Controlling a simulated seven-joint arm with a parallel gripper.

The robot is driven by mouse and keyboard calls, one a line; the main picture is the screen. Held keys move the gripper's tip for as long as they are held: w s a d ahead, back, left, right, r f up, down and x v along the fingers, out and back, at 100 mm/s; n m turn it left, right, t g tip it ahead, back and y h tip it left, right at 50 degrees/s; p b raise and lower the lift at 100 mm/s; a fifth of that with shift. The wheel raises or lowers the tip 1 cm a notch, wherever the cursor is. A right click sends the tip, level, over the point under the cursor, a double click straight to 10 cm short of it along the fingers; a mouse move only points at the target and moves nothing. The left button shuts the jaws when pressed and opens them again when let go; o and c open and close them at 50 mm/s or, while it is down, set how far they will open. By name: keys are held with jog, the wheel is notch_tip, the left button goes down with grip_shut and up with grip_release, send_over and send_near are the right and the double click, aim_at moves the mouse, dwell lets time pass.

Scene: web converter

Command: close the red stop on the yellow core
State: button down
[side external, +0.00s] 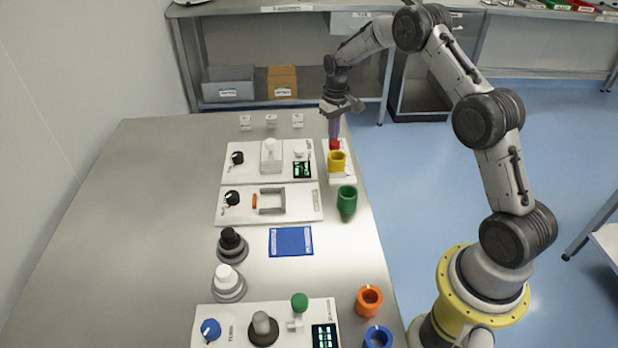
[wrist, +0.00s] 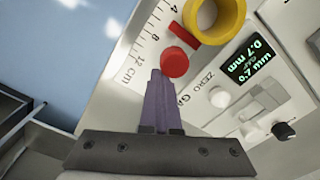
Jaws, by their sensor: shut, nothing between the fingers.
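The red stop (wrist: 174,62) is a round red knob on the white ruled gauge plate, with a red bar reaching from it to the yellow core. The yellow core (wrist: 214,20) is a short hollow cylinder, and the bar's far end is at its edge. In the side view the red stop (side external: 334,145) sits just behind the yellow core (side external: 337,162). My gripper (wrist: 157,76) is shut and empty, its purple fingers together and pointing at the red stop. The fingertips are right beside the stop; I cannot tell whether they touch. In the side view my gripper (side external: 334,137) points down over the stop.
The gauge display (wrist: 252,58) reads 0.7 mm. A green core (side external: 347,201) stands in front of the yellow one. An orange core (side external: 369,300) and a blue core (side external: 378,337) are nearer the front. The table's left side is clear.

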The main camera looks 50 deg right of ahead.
jog(key=shift+d, duration=0.1)
dwell(0.3)
jog(key=shift+w+d, duration=0.3)
dwell(0.3)
jog(key=shift+r, duration=0.1)
notch_tip(320, 180, up, 7)
dwell(0.8)
jog(key=shift+w, duration=0.1)
